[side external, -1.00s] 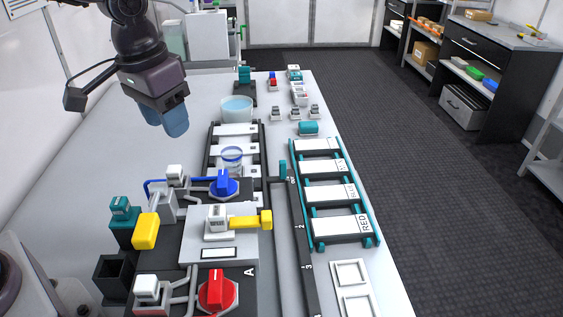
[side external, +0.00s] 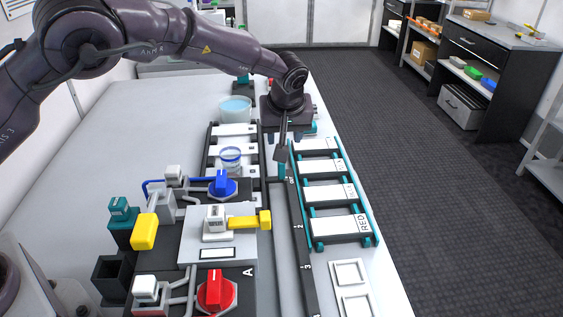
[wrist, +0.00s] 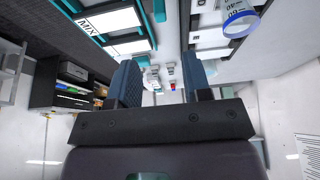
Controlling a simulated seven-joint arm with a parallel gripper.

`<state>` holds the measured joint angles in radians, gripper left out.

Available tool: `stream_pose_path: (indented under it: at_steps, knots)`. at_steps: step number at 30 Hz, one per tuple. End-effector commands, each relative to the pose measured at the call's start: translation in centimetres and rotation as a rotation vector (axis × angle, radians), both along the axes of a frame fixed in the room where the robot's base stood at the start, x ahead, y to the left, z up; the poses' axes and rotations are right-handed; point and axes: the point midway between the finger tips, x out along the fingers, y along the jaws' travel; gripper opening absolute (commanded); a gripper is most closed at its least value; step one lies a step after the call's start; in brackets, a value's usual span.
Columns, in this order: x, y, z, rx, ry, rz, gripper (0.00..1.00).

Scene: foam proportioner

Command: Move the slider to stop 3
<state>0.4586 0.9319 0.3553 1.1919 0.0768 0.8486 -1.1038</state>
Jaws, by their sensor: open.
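The slider's teal handle (side external: 282,170) stands upright at the far end of the dark slide rail (side external: 304,250), by the first mark. Marks 2 and 3 lie further along the rail, toward the camera. My gripper (side external: 285,140) is just beyond the handle, over the far end of the rail, with its fingers partly hidden by the wrist parts in the side view. In the wrist view the two blue fingers of my gripper (wrist: 160,82) are wide apart with nothing visible between them. I cannot make out the handle in the wrist view.
A teal-edged rack with white label plates (side external: 330,192) stands close right of the rail. Left are a blue-knob valve (side external: 223,184), a yellow lever (side external: 248,221), a red-knob valve (side external: 215,290) and a clear beaker (side external: 231,160). A water tub (side external: 236,108) stands behind.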

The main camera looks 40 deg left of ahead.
Motion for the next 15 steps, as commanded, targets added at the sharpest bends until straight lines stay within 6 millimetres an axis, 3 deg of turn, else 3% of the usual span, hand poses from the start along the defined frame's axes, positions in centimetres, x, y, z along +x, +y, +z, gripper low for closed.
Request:
stream_pose_path:
  at_steps: [15]
  knots:
    - [2.6, 2.7, -9.2, 0.001, 0.005, -0.002, 0.45]
